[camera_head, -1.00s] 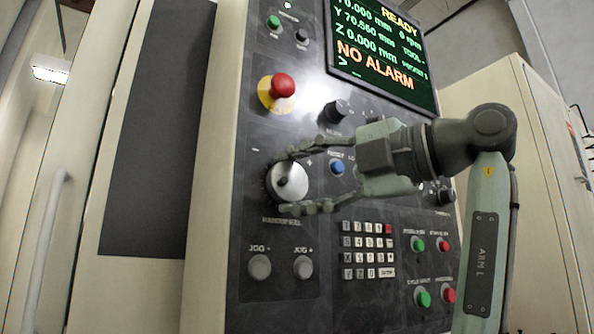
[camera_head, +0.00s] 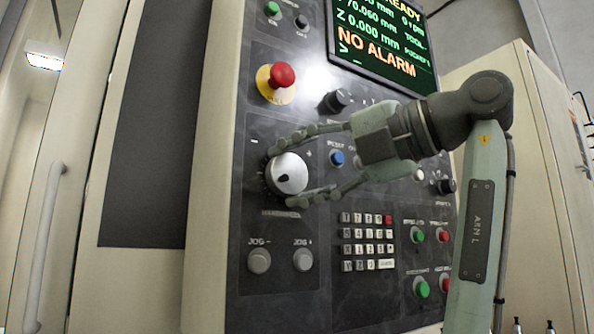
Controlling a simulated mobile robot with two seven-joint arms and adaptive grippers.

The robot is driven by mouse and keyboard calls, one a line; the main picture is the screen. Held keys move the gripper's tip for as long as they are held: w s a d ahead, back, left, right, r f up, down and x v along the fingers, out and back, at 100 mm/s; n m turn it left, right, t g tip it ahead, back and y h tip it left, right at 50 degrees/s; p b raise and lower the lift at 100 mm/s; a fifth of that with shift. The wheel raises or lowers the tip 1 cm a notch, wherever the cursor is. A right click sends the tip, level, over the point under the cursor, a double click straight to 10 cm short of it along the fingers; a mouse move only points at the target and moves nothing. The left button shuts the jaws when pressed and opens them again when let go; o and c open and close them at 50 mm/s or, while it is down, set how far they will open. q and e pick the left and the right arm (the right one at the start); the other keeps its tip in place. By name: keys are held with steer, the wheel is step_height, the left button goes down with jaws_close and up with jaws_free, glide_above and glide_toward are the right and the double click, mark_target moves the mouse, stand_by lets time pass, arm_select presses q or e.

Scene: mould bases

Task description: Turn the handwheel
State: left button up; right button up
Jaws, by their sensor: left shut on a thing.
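The handwheel (camera_head: 288,174) is a round silver dial with a dark rim and a small dark knob, set on the dark control panel (camera_head: 310,225) above the JOG buttons. My left gripper (camera_head: 283,174) comes in from the right, one finger at the wheel's upper edge and the other at its lower edge. It is shut on the handwheel, with the palm tilted to the upper right. The gripper covers part of the panel right of the wheel. My right gripper is not in view.
A red emergency button on a yellow base (camera_head: 276,82) sits just above the upper finger. A black knob (camera_head: 336,101), a blue button (camera_head: 337,158), a keypad (camera_head: 367,242) and JOG buttons (camera_head: 259,261) surround the gripper. The screen (camera_head: 376,45) reads NO ALARM.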

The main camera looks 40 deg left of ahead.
arm_select(q)
steer(key=o, duration=1.1)
steer(key=shift+d+r, duration=0.15)
steer(key=shift+d, duration=1.1)
steer(key=shift+d+r, duration=0.2)
steer(key=shift+d, duration=1.05)
steer(key=shift+d+r, duration=0.15)
steer(key=shift+d, duration=1.1)
